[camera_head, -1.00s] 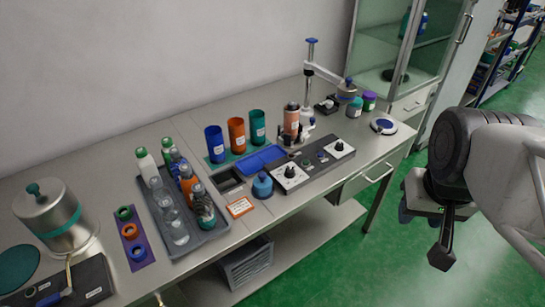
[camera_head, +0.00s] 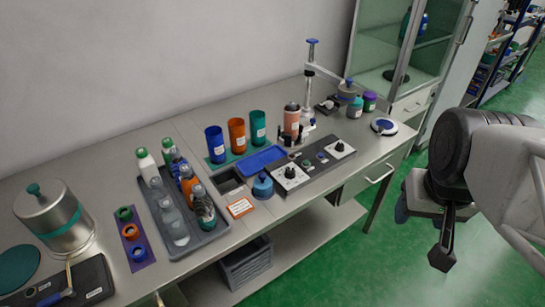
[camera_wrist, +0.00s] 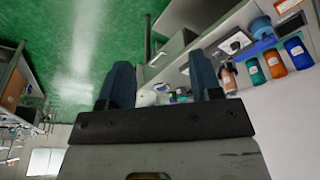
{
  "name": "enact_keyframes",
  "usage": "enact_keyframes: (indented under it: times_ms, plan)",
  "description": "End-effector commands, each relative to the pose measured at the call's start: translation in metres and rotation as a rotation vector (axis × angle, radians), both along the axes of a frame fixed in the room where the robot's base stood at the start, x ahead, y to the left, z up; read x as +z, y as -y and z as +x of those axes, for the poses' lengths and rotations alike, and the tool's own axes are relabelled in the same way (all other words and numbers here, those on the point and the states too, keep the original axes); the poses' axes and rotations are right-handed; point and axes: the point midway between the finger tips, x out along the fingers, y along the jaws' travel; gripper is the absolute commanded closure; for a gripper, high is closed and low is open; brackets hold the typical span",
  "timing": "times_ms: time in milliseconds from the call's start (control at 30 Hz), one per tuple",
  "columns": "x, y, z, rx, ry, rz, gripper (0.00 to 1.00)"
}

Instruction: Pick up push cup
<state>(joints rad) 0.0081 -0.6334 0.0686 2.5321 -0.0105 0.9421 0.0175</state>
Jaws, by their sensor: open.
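A squat blue cup-like piece with a knob on top (camera_head: 262,186) stands near the bench's front edge, beside the control panel; I take it as the push cup, though no label confirms this. It also shows in the wrist view (camera_wrist: 259,28) at the upper right. My gripper (camera_wrist: 162,84) is open and empty, its two dark fingers well apart. In the head view it hangs over the green floor at the right, off the bench and far from the blue piece.
The control panel (camera_head: 313,166) lies right of the blue piece, with an orange-edged card (camera_head: 240,208) to its left. Blue, orange and green tall cups (camera_head: 237,135) stand behind. A grey tray (camera_head: 200,238) holds several bottles. The applicator stand (camera_head: 308,85) rises at the back.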

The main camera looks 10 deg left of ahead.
Motion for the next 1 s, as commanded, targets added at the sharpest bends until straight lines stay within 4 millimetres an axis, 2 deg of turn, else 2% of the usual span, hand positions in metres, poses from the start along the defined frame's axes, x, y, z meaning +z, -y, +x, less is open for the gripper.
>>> enact_keyframes:
  times_ms: [167,367,667,1000]
  plan:
    - [0.000,-0.002,0.005,-0.018,-0.003,0.006,0.42]
    - [0.000,-0.012,0.027,-0.098,-0.018,0.031,0.42]
    - [-0.006,-0.047,0.087,-0.330,-0.056,0.093,0.42]
    - [-0.028,-0.102,0.156,-0.624,-0.103,0.148,0.42]
